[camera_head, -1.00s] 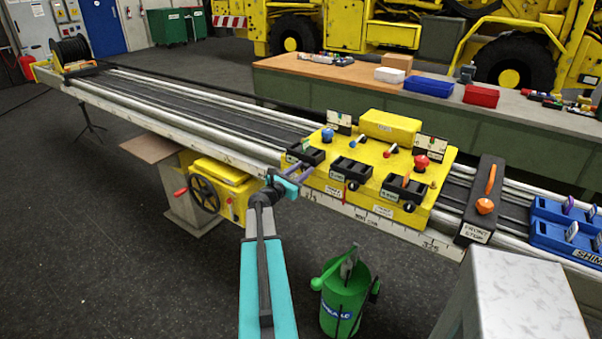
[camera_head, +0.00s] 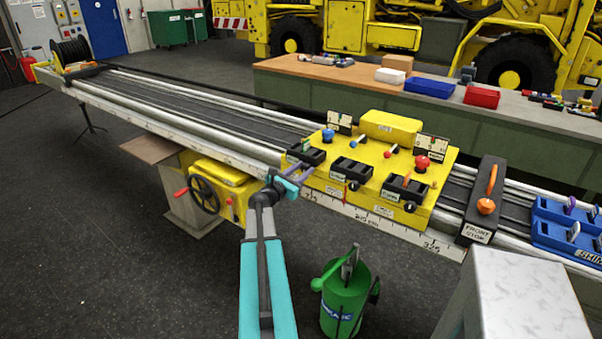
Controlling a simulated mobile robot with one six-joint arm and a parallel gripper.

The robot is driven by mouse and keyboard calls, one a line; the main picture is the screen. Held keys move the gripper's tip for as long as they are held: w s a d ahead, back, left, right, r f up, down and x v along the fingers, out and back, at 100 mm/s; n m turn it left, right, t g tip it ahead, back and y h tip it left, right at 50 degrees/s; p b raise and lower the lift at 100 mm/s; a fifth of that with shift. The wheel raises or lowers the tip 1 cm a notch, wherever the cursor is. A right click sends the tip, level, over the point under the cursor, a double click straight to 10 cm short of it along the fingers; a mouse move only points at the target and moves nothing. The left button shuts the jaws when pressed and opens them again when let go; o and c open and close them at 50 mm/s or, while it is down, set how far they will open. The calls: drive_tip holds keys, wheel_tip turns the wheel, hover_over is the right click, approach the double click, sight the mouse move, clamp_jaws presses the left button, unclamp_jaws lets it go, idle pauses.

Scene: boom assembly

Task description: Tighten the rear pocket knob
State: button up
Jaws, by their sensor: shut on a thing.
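The yellow carriage (camera_head: 335,189) sits on the long rail and has three black pockets along its near side. The left pocket (camera_head: 306,155) is at the carriage's left end, beside my gripper. My gripper (camera_head: 303,171) reaches in from the lower left with its purple-grey fingers at the carriage's near left corner, just below that pocket. It is shut on the rear pocket knob, which the fingers hide. The other two pockets, the middle one (camera_head: 351,169) and the right one (camera_head: 404,188), show their own black knobs, the middle knob (camera_head: 353,185) and the right knob (camera_head: 409,207).
A black front stop (camera_head: 483,200) with an orange handle stands on the rail to the right. Blue shim racks (camera_head: 566,232) are further right. A handwheel (camera_head: 203,195) is left of my arm. A green bucket (camera_head: 344,300) stands on the floor below the rail.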

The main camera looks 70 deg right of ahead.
drive_tip(key=shift+w+m+b, duration=0.2)
drive_tip(key=shift+m+b, duration=0.4)
drive_tip(key=shift+b, duration=0.6)
idle(1.9)
drive_tip(key=o, duration=1)
drive_tip(key=shift+d, duration=0.1)
drive_tip(key=shift+s, duration=0.1)
drive_tip(key=shift+f, duration=0.1)
drive_tip(key=shift+a, duration=1)
drive_tip(key=b+v, duration=0.1)
drive_tip(key=v, duration=0.5)
drive_tip(key=b+v, duration=0.2)
drive_tip(key=v, duration=0.4)
drive_tip(key=shift+w, duration=0.2)
drive_tip(key=shift+d, duration=0.1)
